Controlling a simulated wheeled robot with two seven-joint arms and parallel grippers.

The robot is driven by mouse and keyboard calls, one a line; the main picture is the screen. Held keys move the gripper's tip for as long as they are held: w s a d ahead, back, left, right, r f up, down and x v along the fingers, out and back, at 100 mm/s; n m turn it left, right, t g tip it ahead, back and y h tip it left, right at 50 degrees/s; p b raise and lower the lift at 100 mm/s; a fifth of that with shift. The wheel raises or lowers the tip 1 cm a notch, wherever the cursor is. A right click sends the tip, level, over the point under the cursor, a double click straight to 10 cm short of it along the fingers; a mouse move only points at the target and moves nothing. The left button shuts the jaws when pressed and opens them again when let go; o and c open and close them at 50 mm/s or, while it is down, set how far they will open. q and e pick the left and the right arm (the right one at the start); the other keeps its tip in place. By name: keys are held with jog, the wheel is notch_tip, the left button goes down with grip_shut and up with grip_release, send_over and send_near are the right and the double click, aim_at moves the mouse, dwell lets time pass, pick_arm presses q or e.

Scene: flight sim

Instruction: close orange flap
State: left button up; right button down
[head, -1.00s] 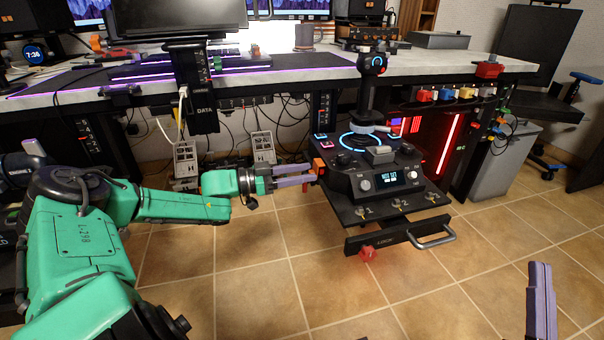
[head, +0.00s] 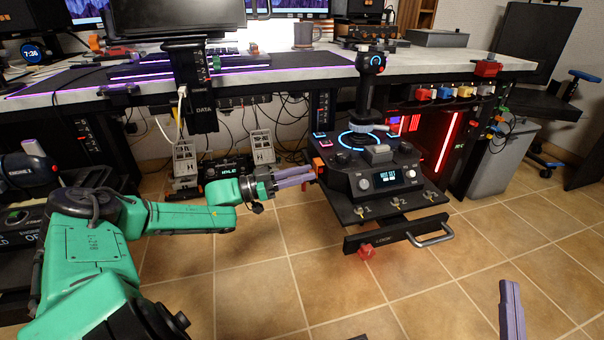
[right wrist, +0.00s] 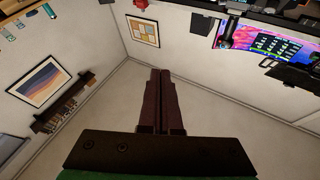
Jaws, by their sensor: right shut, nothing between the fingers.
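A small orange piece (head: 318,165), which looks like the flap, is on the left side of the black joystick console (head: 372,183). Whether it is raised or closed is too small to tell. My left gripper (head: 314,176) points right, its purple fingertips at or very near the orange piece. Contact and the gap between its fingers cannot be made out. My right gripper (head: 511,285) is at the lower right over the floor, away from the console. In the right wrist view its fingers (right wrist: 161,72) are together and empty.
The console has a joystick (head: 369,80), a lit display, several key switches and a drawer with a handle (head: 430,240) and red knob (head: 366,251). The desk (head: 300,70) stands behind. The tiled floor in front is clear.

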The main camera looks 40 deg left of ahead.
pick_arm(q)
jog(key=shift+o, duration=0.6)
pick_arm(e)
jog(key=shift+r, duration=0.15)
pick_arm(q)
jog(key=shift+s, duration=0.1)
jog(key=p+v, duration=0.6)
jog(key=v, duration=0.8)
jog(key=shift+s, duration=0.2)
pick_arm(e)
jog(key=s+a+f+g, duration=0.1)
jog(key=s+f+g, duration=0.4)
jog(key=f, duration=0.5)
jog(key=s+f+g+h, duration=0.1)
jog(key=s+f+g, duration=0.3)
jog(key=s+f, duration=0.3)
notch_tip(320, 180, down, 4)
jog(key=shift+s+a+f+m+g+h, duration=0.25)
jog(key=shift+s+a+m+g+h, duration=0.05)
jog(key=shift+s+a+m+g, duration=0.1)
